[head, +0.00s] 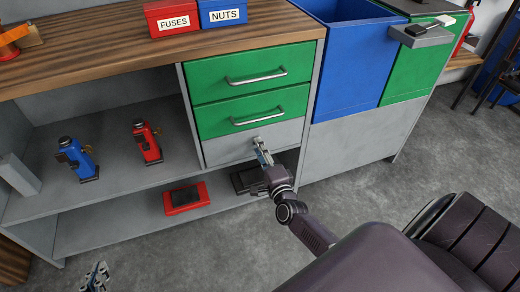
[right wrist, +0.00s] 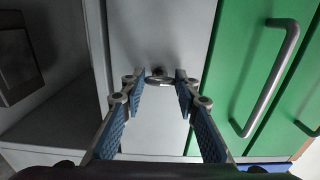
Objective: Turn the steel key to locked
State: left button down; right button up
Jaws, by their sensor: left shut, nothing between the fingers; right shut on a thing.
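The steel key (right wrist: 160,80) sits in the lock of the grey panel (head: 225,150) below two green drawers. In the right wrist view its ring-like bow shows between my fingertips. My right gripper (head: 262,150) is shut on the key, and its fingers (right wrist: 160,85) reach the key from both sides. The gripper hides most of the key in the head view. I cannot tell the key's exact turn angle. My left gripper (head: 95,277) is shut and empty, low at the left edge of the head view, far from the key.
Green drawers (head: 250,72) with bar handles lie above the panel. Red and blue boxes (head: 222,12) stand on the wooden top.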

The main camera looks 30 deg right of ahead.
jog(key=o, duration=1.1)
jog(key=shift+o, duration=0.2)
jog(key=v, duration=1.2)
jog(key=shift+f, duration=0.1)
